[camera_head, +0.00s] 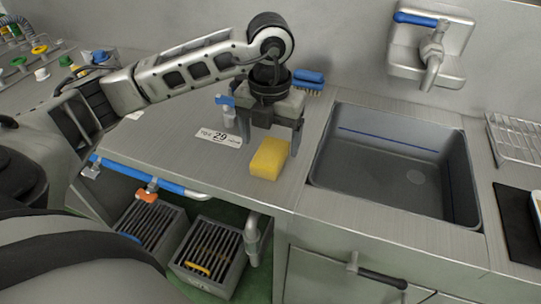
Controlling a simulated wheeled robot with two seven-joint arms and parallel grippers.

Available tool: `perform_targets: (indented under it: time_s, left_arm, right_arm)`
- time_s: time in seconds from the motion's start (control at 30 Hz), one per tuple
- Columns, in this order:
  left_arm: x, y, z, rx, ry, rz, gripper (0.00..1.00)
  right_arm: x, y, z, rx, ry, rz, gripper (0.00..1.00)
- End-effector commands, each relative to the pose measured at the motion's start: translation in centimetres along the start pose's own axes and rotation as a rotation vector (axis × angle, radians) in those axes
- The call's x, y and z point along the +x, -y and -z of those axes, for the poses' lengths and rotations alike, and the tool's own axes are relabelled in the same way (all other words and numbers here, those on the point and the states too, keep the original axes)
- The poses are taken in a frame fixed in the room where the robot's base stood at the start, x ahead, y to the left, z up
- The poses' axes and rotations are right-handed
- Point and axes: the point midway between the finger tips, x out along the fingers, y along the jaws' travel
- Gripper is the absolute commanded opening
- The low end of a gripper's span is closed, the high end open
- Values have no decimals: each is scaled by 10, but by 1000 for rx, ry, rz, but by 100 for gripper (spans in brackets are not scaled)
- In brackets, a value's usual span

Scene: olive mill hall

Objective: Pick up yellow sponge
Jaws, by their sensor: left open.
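The yellow sponge (269,158) lies on the steel counter, left of the sink. My left gripper (271,146) points down above and just behind the sponge, its fingers spread apart. One finger is at the left and one at the right, near the sponge's far end. The gripper is open and I see nothing held in it. Whether a finger touches the sponge I cannot tell. My right gripper is not in the picture.
The sink (395,165) is right of the sponge, below a wall tap (432,55). A blue brush (309,78) lies behind my gripper. A dark mat (515,225) lies far right.

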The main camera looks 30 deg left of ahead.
Motion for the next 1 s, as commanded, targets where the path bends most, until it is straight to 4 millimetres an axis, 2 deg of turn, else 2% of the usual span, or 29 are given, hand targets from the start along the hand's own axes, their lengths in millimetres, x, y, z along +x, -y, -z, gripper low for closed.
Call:
perform_targets:
  time_s: [0.17, 0.4, 0.7, 0.87, 0.9, 1.0]
  left_arm:
    - [14, -2, 1, -1, -5, -1, 80]
    - [48, -4, 2, 0, -3, 1, 80]
    - [54, -3, 1, 1, 0, 3, 80]
    - [54, -3, 1, 1, 0, 3, 36]
    - [54, -3, 1, 1, 0, 3, 32]
    - [54, -3, 1, 1, 0, 4, 32]
  right_arm:
    - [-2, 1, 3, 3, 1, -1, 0]
    - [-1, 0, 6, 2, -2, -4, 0]
    - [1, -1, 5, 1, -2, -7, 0]
    - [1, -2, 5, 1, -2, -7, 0]
    - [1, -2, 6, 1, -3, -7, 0]
    - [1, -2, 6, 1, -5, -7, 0]
